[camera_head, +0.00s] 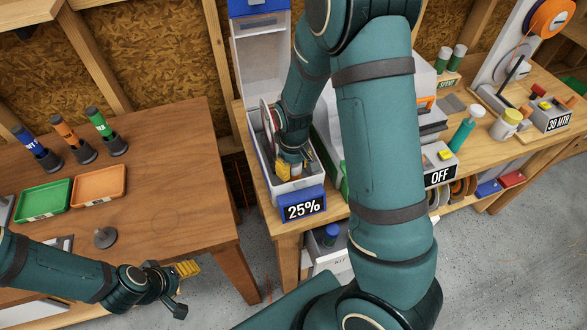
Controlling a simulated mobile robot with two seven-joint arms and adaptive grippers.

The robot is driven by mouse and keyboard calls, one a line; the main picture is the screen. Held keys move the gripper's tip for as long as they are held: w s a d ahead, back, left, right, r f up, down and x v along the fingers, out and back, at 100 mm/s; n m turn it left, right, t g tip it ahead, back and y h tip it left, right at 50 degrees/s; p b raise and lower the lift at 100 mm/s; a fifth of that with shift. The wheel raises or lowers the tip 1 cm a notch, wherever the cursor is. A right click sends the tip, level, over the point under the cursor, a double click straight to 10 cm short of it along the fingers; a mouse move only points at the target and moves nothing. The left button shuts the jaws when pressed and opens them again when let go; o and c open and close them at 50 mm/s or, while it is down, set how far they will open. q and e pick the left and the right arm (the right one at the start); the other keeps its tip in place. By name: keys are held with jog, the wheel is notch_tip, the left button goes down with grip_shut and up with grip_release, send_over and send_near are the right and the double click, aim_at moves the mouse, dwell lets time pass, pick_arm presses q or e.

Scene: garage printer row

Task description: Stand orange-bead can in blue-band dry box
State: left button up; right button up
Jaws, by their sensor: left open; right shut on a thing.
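The blue-band dry box (289,197) stands on the right-hand bench, a pale open bin with a blue front panel reading 25%. Its tall lid (262,60) is raised behind it. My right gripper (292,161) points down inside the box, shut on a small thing. This looks like the orange-bead can (289,170), of which only a pale and orange-yellow bit shows low between the fingers; I cannot tell whether it touches the floor of the box. My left gripper (182,288) is open and empty, in front of the left table.
A spool (268,118) stands in the box beside my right gripper. The left table (165,190) bears a green tray (43,199), an orange tray (98,186) and several dark-capped bottles. An OFF-labelled unit (440,165) is to the right; my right arm hides much between.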

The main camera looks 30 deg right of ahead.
jog(key=shift+w+f, duration=0.1)
jog(key=shift+f, duration=0.2)
jog(key=shift+f, duration=0.15)
jog(key=o, duration=1.2)
jog(key=shift+r, duration=0.25)
notch_tip(320, 180, up, 12)
jog(key=shift+f+p, duration=0.1)
jog(key=shift+p, duration=0.95)
